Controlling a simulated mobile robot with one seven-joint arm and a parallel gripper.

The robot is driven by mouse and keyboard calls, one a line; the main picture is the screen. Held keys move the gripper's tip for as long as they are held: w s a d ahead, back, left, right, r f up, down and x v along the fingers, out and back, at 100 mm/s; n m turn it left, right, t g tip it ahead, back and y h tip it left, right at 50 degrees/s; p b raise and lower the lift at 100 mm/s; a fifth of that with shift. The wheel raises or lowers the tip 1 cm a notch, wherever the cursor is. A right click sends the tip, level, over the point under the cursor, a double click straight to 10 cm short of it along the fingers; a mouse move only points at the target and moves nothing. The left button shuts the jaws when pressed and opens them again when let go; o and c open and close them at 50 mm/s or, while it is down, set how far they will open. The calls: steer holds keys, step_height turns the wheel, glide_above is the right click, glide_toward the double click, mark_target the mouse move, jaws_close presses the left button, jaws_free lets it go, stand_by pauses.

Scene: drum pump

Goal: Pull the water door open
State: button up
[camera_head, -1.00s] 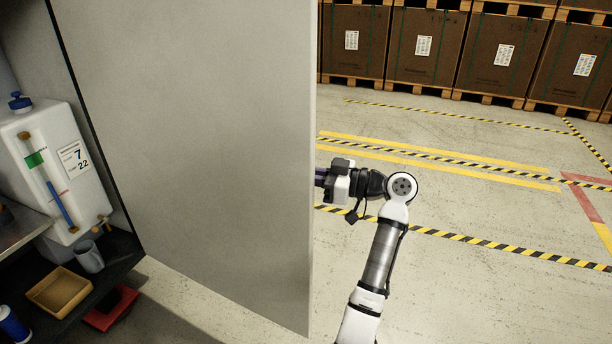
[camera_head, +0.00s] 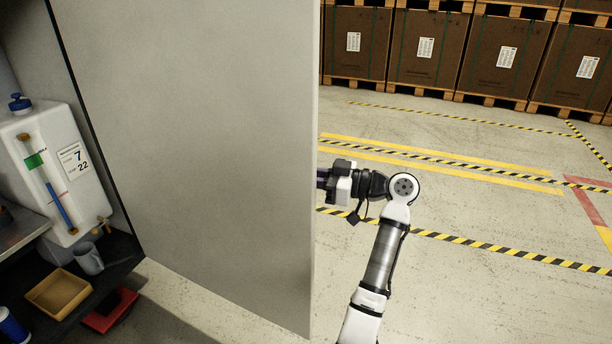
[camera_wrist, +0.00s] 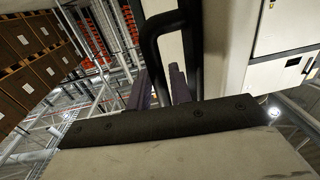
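The water door (camera_head: 195,150) is a large plain grey panel, swung out from the cabinet and standing open. The inside of the cabinet shows to its left. My gripper (camera_head: 321,178) is at the door's right edge, on the far side, and its fingertips are mostly hidden by the door in the head view. In the wrist view, my gripper's two dark purple fingers (camera_wrist: 164,88) are a small way apart, and a black bar handle (camera_wrist: 152,50) runs down between them. I cannot tell whether both fingers press on the bar.
The floor (camera_head: 480,215) right of the door is clear, with striped tape lines. Stacked brown boxes (camera_head: 425,55) stand behind.

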steer(key=v, duration=1.3)
steer(key=shift+d, duration=0.4)
steer(key=shift+s, duration=0.15)
